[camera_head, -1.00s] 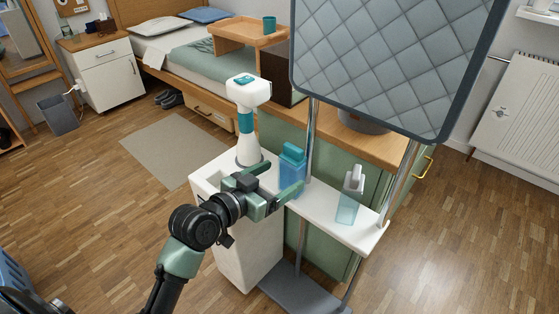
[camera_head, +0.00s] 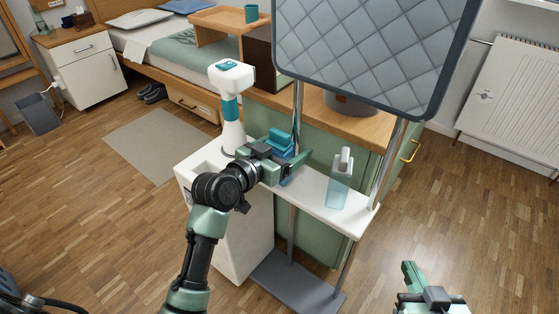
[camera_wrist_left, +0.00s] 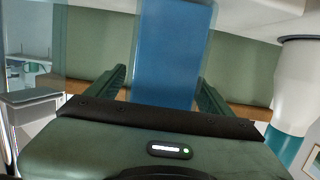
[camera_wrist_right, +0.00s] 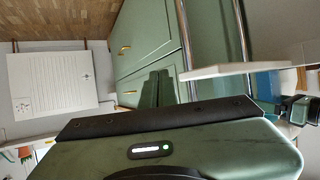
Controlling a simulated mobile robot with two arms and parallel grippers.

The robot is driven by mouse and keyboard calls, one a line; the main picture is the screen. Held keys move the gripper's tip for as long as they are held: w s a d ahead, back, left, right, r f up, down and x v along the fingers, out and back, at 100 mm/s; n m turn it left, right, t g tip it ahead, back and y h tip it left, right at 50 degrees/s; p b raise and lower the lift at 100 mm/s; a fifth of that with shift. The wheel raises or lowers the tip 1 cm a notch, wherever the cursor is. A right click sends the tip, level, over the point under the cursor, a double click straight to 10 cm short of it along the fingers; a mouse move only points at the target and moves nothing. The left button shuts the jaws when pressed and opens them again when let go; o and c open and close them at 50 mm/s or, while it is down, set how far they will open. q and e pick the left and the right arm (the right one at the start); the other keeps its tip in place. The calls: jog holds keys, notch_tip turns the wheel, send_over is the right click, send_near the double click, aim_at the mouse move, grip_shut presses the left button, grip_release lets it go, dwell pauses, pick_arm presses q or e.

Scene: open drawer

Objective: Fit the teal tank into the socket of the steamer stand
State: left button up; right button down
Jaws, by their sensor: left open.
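The teal tank (camera_head: 281,139) stands upright on the white shelf of the steamer stand (camera_head: 318,203), a translucent blue body with a teal top. My left gripper (camera_head: 292,164) is open, with its fingers on either side of the tank. In the left wrist view the blue tank body (camera_wrist_left: 172,55) fills the space between the fingers; contact is unclear. A recess (camera_head: 206,166) shows at the stand's left end; I cannot tell whether it is the socket. My right gripper (camera_head: 412,274) is low at the right, apart from the stand, its fingers together and empty.
A white steamer head with a teal band (camera_head: 230,107) stands left of the tank. A clear bottle with a white top (camera_head: 340,182) stands to its right. Metal poles and a quilted board (camera_head: 370,50) rise behind. A green cabinet (camera_head: 320,240) is close behind the shelf.

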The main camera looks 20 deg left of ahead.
pick_arm(q)
jog(key=c, duration=1.7)
jog(key=shift+r, duration=0.1)
